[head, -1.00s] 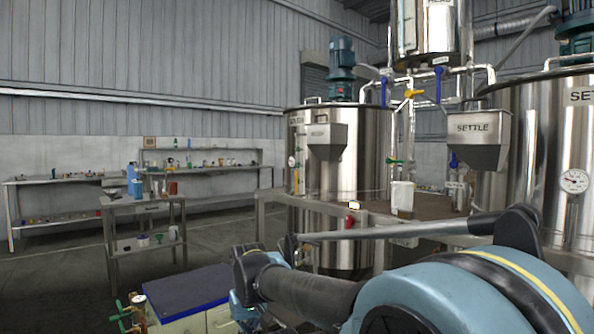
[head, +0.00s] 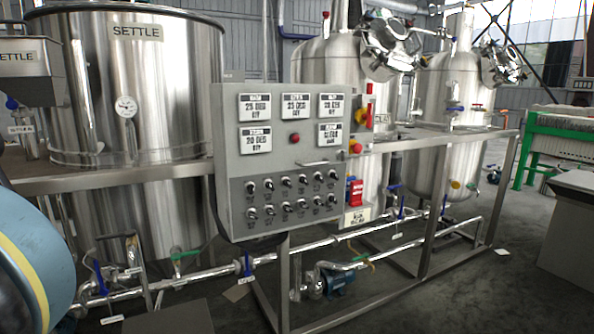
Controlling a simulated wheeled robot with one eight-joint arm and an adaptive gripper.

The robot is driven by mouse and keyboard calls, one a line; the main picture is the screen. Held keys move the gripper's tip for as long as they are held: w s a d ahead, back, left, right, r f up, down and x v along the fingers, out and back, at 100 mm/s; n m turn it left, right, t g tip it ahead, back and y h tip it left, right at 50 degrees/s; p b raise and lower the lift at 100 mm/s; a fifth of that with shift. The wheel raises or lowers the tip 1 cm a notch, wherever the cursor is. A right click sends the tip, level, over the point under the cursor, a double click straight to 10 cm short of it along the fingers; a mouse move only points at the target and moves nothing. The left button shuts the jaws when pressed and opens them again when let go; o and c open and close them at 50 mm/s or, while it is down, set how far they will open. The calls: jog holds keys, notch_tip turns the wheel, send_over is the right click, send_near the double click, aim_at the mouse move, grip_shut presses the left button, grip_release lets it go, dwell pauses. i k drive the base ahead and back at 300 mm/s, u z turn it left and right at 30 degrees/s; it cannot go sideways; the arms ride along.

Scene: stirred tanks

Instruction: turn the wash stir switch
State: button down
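A grey control panel (head: 226,148) stands in the middle of the head view, mounted on a metal frame. Its lower half carries two rows of small black switches (head: 285,183), each with a tiny label. The labels are too small to read, so I cannot tell which one is the wash stir switch. Above them are several white display plates (head: 255,106), a red round light or button (head: 295,138) and a handle. My gripper is not in view; only a blue part of my arm shows at the left edge, apart from the panel.
A steel tank marked SETTLE (head: 180,80) stands left of the panel. Two steel vessels (head: 450,130) stand behind and to the right. Pipes with blue-handled valves and a pump (head: 340,280) run low beneath the rail. Open floor (head: 450,300) lies at front right.

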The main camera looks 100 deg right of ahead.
aim_at(251, 188)
jog(key=z, duration=3.95)
